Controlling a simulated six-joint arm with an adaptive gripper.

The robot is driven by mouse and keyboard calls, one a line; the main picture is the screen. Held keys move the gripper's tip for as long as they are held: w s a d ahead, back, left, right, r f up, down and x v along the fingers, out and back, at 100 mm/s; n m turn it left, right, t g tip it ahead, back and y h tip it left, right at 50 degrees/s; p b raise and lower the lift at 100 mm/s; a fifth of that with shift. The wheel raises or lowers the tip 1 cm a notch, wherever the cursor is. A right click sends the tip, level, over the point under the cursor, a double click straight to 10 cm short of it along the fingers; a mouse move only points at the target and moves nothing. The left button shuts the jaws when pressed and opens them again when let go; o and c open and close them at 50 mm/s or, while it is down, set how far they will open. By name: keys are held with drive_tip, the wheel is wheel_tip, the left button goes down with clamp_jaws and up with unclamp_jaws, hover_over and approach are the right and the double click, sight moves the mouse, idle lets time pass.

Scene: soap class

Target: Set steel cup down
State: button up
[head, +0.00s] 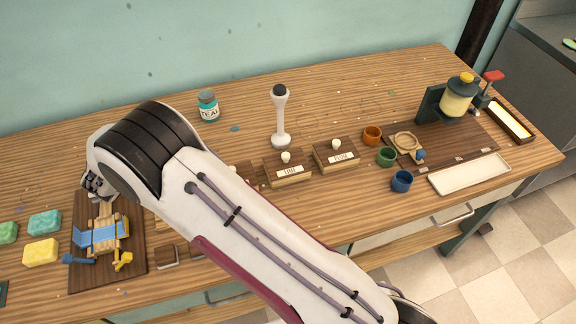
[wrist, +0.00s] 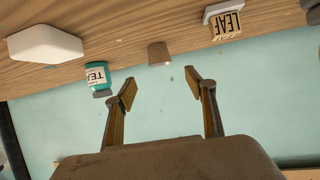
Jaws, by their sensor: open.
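In the wrist view, which looks upside down, my gripper (wrist: 162,92) is open, its two fingers wide apart with nothing between the tips. A small tapered, cup-like thing (wrist: 160,54) stands on the table beyond the fingertips, roughly in line with the gap. It looks brownish, and I cannot tell whether it is the steel cup. I make out no steel cup in the head view, where my arm covers part of the table. There my gripper's fingers are largely hidden behind my wrist at the left.
A teal-labelled tea jar (head: 208,106) stands near the wall. A white stand (head: 281,120) and labelled wooden boxes (head: 288,169) are mid-table. Orange, green and blue cups (head: 402,181) and a white tray (head: 470,174) lie right. Soaps (head: 41,252) and a dark board (head: 122,276) lie left.

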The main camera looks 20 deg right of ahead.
wheel_tip(320, 180, up, 8)
drive_tip(key=w+d+r+y, duration=0.1)
drive_tip(key=y, duration=0.1)
drive_tip(key=s+d+r+n+g+y, duration=0.1)
drive_tip(key=s+d+r+n+y, duration=0.1)
drive_tip(key=s+d+r, duration=0.45)
drive_tip(key=s+d+r+n+g+y, duration=0.15)
drive_tip(key=s+d+r, duration=0.25)
drive_tip(key=r, duration=0.6)
drive_tip(key=s+d+f+g+h, duration=0.1)
drive_tip(key=s+d, duration=0.6)
drive_tip(key=s, duration=0.5)
drive_tip(key=s+d+f+m+g+h, duration=0.1)
drive_tip(key=s+d+f+g, duration=0.1)
drive_tip(key=s+d, duration=0.6)
drive_tip(key=s+d+f+g+h, duration=0.1)
drive_tip(key=s+d, duration=0.6)
drive_tip(key=s, duration=0.9)
drive_tip(key=shift+s+d+f, duration=0.25)
drive_tip(key=shift+f, duration=0.35)
